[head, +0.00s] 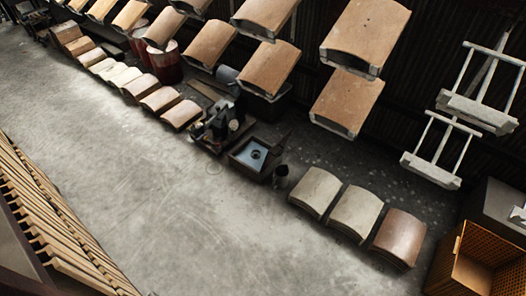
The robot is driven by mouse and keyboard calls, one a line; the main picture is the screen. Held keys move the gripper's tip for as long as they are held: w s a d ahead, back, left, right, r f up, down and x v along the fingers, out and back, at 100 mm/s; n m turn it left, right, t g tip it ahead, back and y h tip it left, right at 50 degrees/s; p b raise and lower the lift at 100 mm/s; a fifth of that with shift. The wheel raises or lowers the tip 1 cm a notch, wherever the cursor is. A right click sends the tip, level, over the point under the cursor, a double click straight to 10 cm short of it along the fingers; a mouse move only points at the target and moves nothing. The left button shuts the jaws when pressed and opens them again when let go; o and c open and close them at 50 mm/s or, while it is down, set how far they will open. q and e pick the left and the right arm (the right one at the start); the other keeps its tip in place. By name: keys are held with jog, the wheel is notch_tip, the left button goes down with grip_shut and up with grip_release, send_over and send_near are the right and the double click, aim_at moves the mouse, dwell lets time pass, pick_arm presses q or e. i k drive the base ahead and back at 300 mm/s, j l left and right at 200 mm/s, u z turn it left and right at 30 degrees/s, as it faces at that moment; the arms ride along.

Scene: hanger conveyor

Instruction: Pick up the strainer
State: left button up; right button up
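I cannot make out a strainer for certain in the head view. A dark square tray or box (253,156) with a pale bluish inside and a small round dark part in its middle lies on the floor near the centre. A small dark pot-like object (281,174) stands just right of it. Neither of my grippers shows in the view.
Curved tiles hang in rows (346,103) along the top, beside empty hanging frames (432,168). Tile stacks (355,213) stand on the floor. A perforated orange-brown crate (458,246) is at lower right, slatted wood (50,220) at left. The middle concrete floor (170,200) is clear.

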aim_at(256, 155)
jog(key=i+l, duration=0.1)
jog(key=i, duration=0.45)
jog(key=i+l, duration=0.15)
jog(key=i, duration=0.35)
